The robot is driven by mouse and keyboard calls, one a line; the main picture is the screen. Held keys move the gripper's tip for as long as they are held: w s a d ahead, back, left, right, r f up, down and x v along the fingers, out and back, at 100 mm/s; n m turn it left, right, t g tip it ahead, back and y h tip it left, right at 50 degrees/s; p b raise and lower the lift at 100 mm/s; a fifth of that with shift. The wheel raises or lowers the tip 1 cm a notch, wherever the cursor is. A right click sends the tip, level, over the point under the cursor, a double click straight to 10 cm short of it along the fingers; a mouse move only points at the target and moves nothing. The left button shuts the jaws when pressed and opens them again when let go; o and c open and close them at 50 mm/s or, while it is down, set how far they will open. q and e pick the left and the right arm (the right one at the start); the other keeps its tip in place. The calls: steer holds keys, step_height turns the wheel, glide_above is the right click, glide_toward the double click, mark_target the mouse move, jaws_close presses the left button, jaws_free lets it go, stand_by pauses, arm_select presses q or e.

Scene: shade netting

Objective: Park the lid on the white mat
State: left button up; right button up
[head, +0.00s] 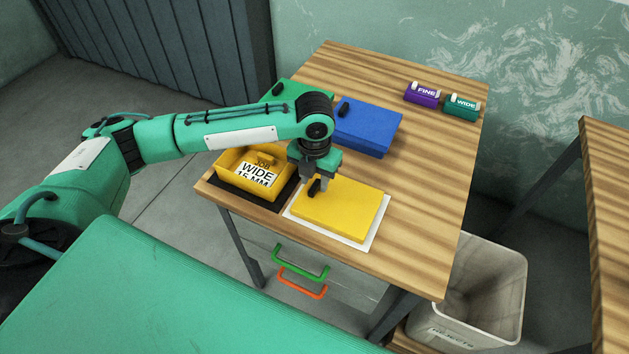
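The yellow lid (345,210) is a flat slab with a black handle (314,188) near its left end. It lies flat over the white mat (318,231), whose edges show along its left, front and right sides. I cannot tell whether a small gap remains under the lid. My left gripper (317,184) points down at the handle, its fingers right at it. Whether the fingers are closed on the handle is not clear. The yellow box (226,183) stands open on a dark mat to the left, with a "JOB WIDE 15 MM" card (258,174) inside. My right gripper is not in view.
Behind are a blue lidded box (370,125) and a green one (300,92), partly hidden by my arm. Purple "FINE" (422,94) and teal "WIDE" (462,106) items sit at the back right. The table's right side is clear. A bin (480,290) stands below.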

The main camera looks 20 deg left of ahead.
arm_select(q)
step_height(320, 180, up, 11)
steer(key=b, duration=0.1)
steer(key=shift+f, duration=0.1)
stand_by(0.4)
